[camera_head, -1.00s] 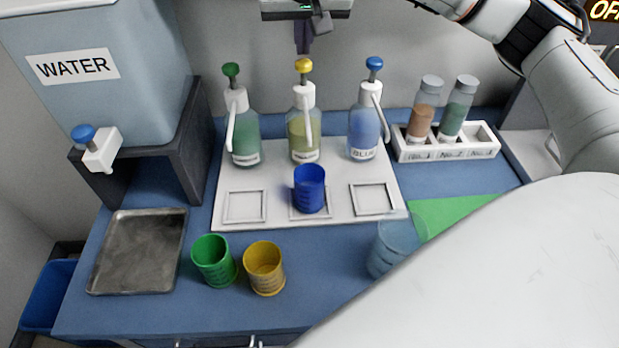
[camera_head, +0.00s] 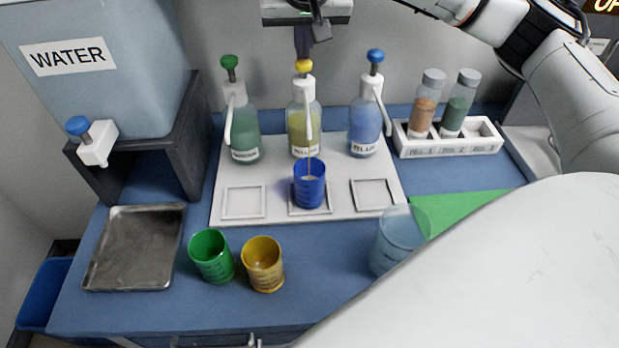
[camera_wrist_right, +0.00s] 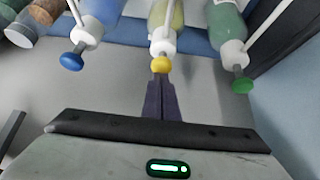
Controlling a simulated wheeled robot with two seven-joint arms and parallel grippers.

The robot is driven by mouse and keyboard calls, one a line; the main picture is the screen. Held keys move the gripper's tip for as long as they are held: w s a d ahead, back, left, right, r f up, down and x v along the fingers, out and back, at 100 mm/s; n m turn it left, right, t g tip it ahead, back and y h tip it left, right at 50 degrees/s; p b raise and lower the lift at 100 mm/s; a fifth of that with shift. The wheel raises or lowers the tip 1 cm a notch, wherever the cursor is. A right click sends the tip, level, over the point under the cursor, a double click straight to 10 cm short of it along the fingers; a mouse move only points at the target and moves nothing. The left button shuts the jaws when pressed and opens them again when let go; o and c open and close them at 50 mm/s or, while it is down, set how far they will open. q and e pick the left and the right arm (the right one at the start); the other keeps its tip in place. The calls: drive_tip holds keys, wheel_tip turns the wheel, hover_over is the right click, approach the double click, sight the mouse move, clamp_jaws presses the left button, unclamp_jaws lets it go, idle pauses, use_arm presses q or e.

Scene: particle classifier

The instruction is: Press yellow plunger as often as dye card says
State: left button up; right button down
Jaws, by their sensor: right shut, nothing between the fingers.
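The yellow plunger (camera_head: 303,67) tops the middle bottle of yellow liquid (camera_head: 304,130). My right gripper (camera_head: 303,52) is shut and empty, pointing down with its fingertips at the plunger's top. The right wrist view also shows the shut fingers (camera_wrist_right: 161,82) at the yellow plunger (camera_wrist_right: 161,64). A thin stream runs from the yellow bottle's spout into the blue cup (camera_head: 310,186), which stands on the middle square of the white tray (camera_head: 268,205). I do not see the dye card. My left gripper is not in view.
Green-topped (camera_head: 243,135) and blue-topped (camera_head: 364,128) bottles flank the yellow one. A water tank (camera_head: 110,90), metal tray (camera_head: 135,250), green cup (camera_head: 212,256), yellow cup (camera_head: 263,264), clear beaker (camera_head: 398,245) and vial rack (camera_head: 448,145) stand around. My right arm covers the lower right.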

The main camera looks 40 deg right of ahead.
drive_tip(key=shift+f, duration=0.5)
drive_tip(key=shift+r, duration=0.1)
drive_tip(key=shift+r+p, duration=1.3)
drive_tip(key=shift+r, duration=0.3)
drive_tip(key=shift+f, duration=0.15)
